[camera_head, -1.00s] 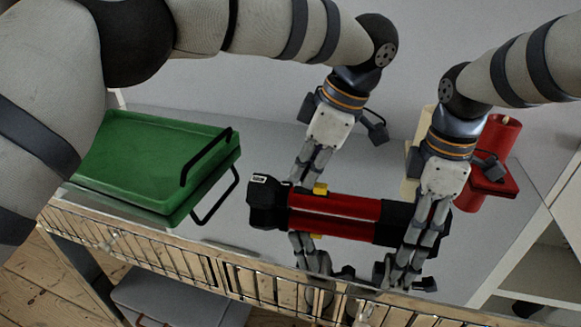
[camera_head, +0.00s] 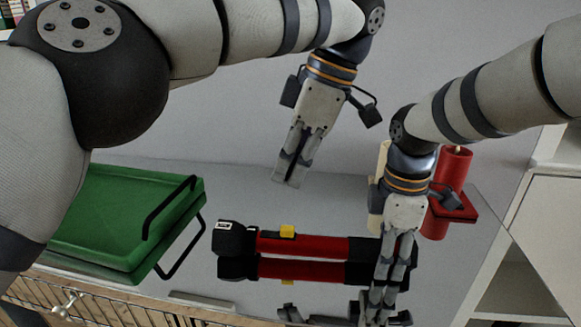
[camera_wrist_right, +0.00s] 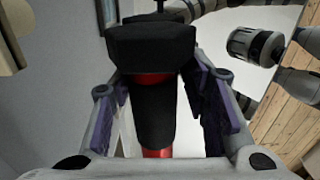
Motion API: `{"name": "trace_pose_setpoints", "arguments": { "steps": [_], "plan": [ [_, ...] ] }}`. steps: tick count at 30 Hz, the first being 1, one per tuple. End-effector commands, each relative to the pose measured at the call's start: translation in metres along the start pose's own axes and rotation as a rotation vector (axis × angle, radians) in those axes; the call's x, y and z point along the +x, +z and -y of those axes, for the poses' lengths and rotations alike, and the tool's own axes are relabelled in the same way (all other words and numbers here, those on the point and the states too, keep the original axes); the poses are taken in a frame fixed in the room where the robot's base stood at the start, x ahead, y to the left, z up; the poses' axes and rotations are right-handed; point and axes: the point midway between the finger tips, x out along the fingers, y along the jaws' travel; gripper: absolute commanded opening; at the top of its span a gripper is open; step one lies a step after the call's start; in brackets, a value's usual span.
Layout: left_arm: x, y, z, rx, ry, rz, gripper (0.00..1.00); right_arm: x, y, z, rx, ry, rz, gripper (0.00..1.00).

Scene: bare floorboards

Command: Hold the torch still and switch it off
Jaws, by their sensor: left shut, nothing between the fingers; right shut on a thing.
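The torch (camera_head: 318,246) has a red barrel, black ends and a yellow switch (camera_head: 287,231) on its upper side. It lies level over a shiny surface that mirrors it below. My right gripper (camera_head: 387,278) is shut on the torch's black right end. In the right wrist view, the torch (camera_wrist_right: 153,115) runs between the purple pads of my right gripper (camera_wrist_right: 160,92). My left gripper (camera_head: 289,182) is shut and empty, above the switch and clear of the torch. No light beam shows, and I cannot tell whether the torch is lit.
A green tray (camera_head: 110,215) with black handles stands at the left. Red candles (camera_head: 454,168) on a red holder and a cream object (camera_head: 379,195) stand behind my right gripper. A white shelf unit (camera_head: 530,240) bounds the right side. A grey wall rises behind.

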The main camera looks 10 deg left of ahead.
Motion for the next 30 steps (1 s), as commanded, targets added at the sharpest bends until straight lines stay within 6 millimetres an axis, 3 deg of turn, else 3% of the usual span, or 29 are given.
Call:
{"name": "trace_pose_setpoints", "arguments": {
  "steps": [11, 12, 15, 24, 30],
  "plan": [
    [-0.001, 0.0, 0.0, 0.001, -0.001, 0.0, 0.0, 0.002, 0.0, 0.001, 0.0, -0.005, -0.001, 0.05],
    [-0.001, 0.0, 0.0, 0.001, -0.001, 0.0, 0.0, 0.002, 0.0, 0.001, 0.001, -0.005, -0.001, 0.49],
    [-0.001, 0.0, 0.0, 0.0, -0.001, 0.0, 0.0, 0.002, 0.0, 0.001, 0.0, -0.004, 0.0, 0.66],
    [-0.001, 0.0, 0.0, 0.0, -0.001, 0.0, 0.0, -0.003, 0.0, 0.0, 0.001, 0.0, 0.0, 0.66],
    [-0.001, 0.0, 0.0, 0.0, 0.0, 0.0, 0.0, -0.043, 0.0, -0.001, 0.001, 0.003, -0.001, 0.66]
  ]
}}
